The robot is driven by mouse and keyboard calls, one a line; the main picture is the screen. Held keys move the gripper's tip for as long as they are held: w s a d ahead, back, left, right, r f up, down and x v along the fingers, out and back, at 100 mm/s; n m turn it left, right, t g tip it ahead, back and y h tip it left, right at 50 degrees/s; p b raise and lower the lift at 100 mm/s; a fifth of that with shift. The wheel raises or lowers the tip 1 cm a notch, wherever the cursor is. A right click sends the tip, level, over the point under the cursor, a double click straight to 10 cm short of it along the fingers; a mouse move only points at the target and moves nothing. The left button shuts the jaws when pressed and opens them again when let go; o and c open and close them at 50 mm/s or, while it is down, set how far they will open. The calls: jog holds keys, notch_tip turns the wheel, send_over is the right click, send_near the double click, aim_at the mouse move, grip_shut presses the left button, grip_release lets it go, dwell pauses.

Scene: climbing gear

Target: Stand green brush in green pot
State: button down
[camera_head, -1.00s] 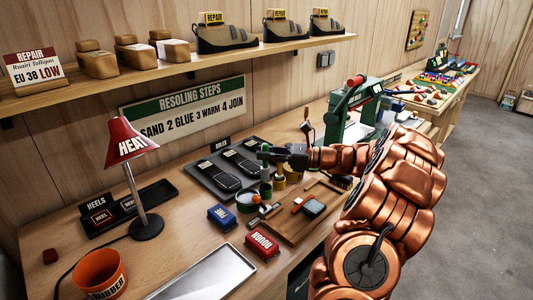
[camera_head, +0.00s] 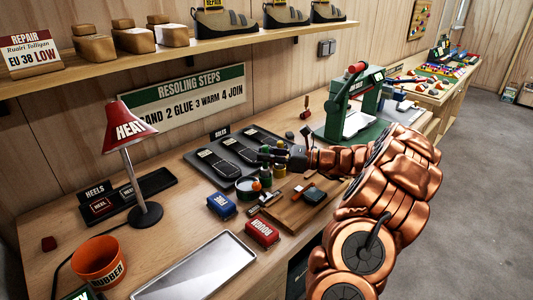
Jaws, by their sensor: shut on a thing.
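My gripper (camera_head: 270,155) is shut on the green brush (camera_head: 265,173), which hangs below the fingers, roughly upright. The brush is small here and partly hidden by the fingers, and its lower end blends with the pots. A green-rimmed pot (camera_head: 246,188) stands on the bench just left of and below the brush. Other small pots (camera_head: 279,170) stand close on the right. I cannot tell whether the brush touches any pot.
A dark tray of black soles (camera_head: 212,177) lies behind the pots. Blue (camera_head: 221,205) and red (camera_head: 262,233) boxes stand in front. A wooden board (camera_head: 300,212) with tools is at the right, and a green press (camera_head: 355,105) behind my arm. An empty metal tray (camera_head: 205,265) lies at the front.

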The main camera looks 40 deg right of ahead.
jog(key=c, duration=1)
grip_release()
jog(key=shift+o, duration=0.2)
jog(key=shift+r, duration=0.1)
notch_tip(320, 180, up, 10)
jog(key=shift+f, duration=0.1)
